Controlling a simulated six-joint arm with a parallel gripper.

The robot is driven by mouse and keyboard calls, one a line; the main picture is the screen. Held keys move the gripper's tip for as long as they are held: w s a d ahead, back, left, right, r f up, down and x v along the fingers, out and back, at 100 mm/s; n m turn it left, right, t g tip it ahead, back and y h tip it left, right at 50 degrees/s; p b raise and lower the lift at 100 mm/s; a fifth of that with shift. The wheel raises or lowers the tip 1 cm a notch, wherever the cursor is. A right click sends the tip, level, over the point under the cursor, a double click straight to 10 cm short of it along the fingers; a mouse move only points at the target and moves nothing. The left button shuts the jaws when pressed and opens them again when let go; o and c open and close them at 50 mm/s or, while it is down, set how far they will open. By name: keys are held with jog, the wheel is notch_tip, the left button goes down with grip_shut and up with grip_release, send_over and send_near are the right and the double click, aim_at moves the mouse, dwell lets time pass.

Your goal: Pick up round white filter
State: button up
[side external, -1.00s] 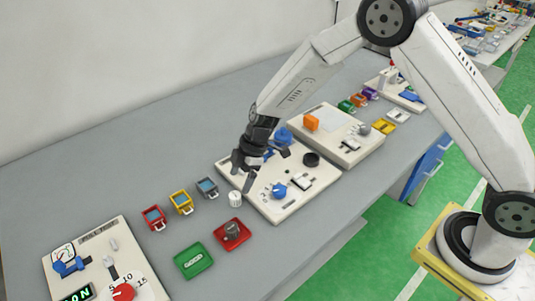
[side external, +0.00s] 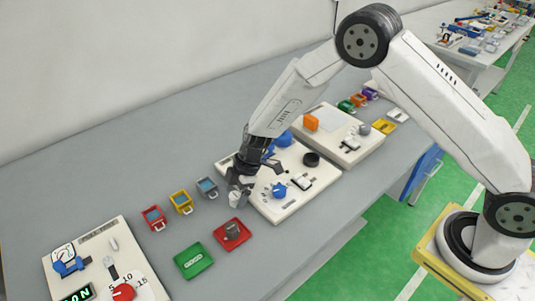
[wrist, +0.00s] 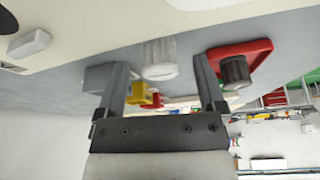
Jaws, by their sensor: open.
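The round white filter (side external: 235,199) is a small upright cylinder on the grey bench, by the left edge of the cream assembly board. In the wrist view the white filter (wrist: 160,57) appears between the tips of the two fingers, with a gap on each side. My gripper (side external: 239,187) is open, pointing down, right at the filter and partly hiding it in the side view. In the wrist view my gripper (wrist: 163,72) holds nothing. I cannot tell how deep the filter sits between the fingers.
A red tray (side external: 241,243) with a dark grey cylinder (side external: 232,231) stands just in front of the filter. Grey (side external: 207,188), yellow (side external: 181,202) and red (side external: 154,217) holders stand to the left. The assembly board (side external: 278,214) is close on the right.

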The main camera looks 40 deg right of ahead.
jog(key=shift+c, duration=0.3)
grip_shut()
jog(key=shift+r, duration=0.1)
jog(key=shift+r, duration=0.85)
jog(key=s+d+r, duration=0.4)
jog(key=s+r, duration=0.7)
jog(key=s, duration=0.2)
jog(key=shift+s, duration=0.2)
